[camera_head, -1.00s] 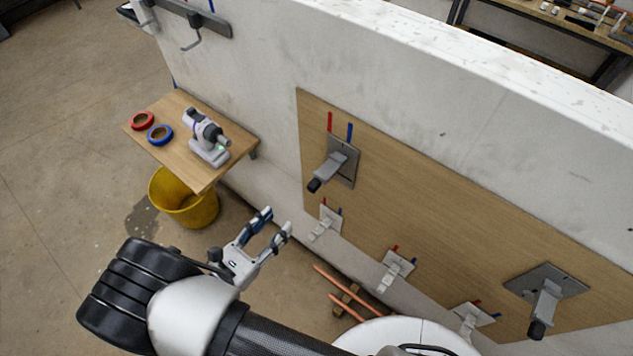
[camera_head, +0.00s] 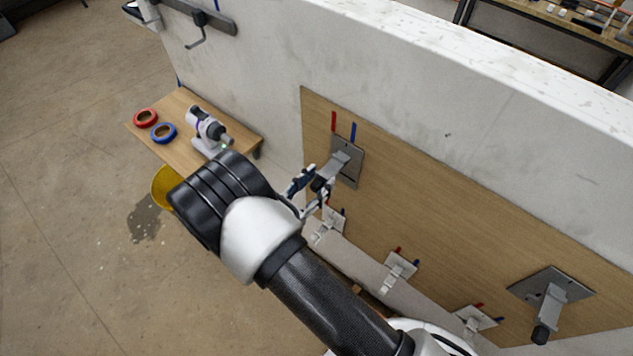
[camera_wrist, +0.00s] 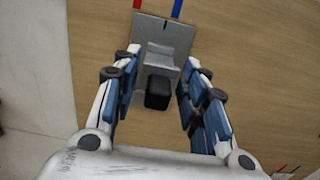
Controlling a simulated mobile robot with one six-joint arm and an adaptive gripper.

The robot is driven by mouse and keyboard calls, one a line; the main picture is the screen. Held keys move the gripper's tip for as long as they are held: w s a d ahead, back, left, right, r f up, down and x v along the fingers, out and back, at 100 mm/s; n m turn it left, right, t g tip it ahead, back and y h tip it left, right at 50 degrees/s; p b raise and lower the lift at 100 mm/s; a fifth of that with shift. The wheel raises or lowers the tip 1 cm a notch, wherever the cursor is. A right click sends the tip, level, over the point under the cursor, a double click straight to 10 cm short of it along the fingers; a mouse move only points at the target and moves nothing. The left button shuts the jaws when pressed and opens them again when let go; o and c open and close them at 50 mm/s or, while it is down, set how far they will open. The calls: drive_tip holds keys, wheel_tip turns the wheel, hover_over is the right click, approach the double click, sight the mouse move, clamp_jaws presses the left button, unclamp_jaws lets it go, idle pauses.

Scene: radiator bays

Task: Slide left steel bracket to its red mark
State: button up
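The left steel bracket (camera_head: 347,164) is a grey plate with a jutting arm and a black end, on the wooden board (camera_head: 425,205). It also shows in the wrist view (camera_wrist: 168,32). Its red mark (camera_head: 334,121) is above the plate's left side; a blue mark (camera_head: 352,131) stands to the right of it. The red mark shows at the top of the wrist view (camera_wrist: 137,4). My gripper (camera_head: 312,182) is open around the bracket's jutting end. In the wrist view the black end lies between my gripper's fingers (camera_wrist: 161,75), with visible gaps on both sides.
The right steel bracket (camera_head: 550,297) sits at the board's right. Small pale brackets (camera_head: 398,270) with red and blue marks line the lower edge. A wooden shelf (camera_head: 183,100) with tape rolls and a tool stands left. A yellow bucket (camera_head: 163,187) is partly hidden below it.

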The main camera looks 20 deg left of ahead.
clamp_jaws()
drive_tip(key=a, duration=0.1)
drive_tip(key=w+a+b, duration=0.1)
drive_tip(key=a, duration=0.1)
drive_tip(key=a+b, duration=0.1)
drive_tip(key=shift+w+a, duration=0.25)
drive_tip(key=shift+w, duration=0.15)
idle(0.3)
unclamp_jaws()
